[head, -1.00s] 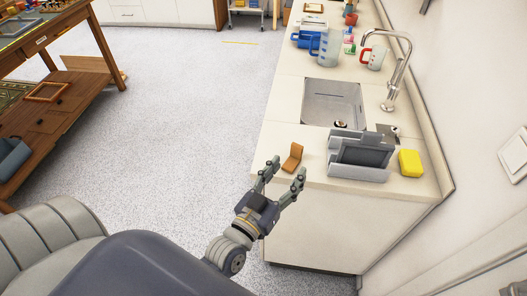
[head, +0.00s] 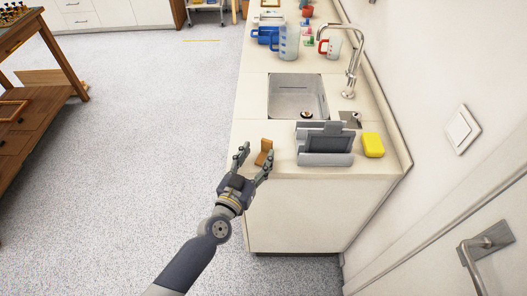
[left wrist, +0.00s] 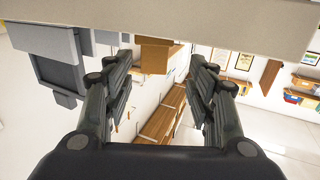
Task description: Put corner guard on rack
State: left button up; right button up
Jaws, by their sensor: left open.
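The corner guard, a small brown angled piece (head: 266,146), stands on the counter near its front left corner. It also shows in the left wrist view (left wrist: 155,55), upside down at the top middle, ahead of the gap between the fingers. My left gripper (head: 256,158) is open at the counter's edge, its fingers pointing at the guard. The right finger overlaps the guard's lower part in the head view; I cannot tell whether they touch. The grey rack (head: 325,158) stands on the counter right of the guard, and shows at upper left in the left wrist view (left wrist: 60,73). My right gripper is not in view.
The counter (head: 250,110) holds a sink (head: 296,96) and tap (head: 352,62) behind the rack. A yellow sponge (head: 373,145) lies right of the rack. Jugs and mugs stand farther back.

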aim_at(266, 145)
pick_arm(q)
jog(key=shift+w+d, duration=0.35)
jog(key=shift+w, duration=0.15)
jog(key=x, duration=0.4)
jog(key=shift+d, duration=0.25)
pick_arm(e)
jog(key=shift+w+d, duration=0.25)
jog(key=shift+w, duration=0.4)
pick_arm(q)
jog(key=c, duration=1)
jog(key=shift+r, duration=0.15)
jog(key=shift+c, duration=0.2)
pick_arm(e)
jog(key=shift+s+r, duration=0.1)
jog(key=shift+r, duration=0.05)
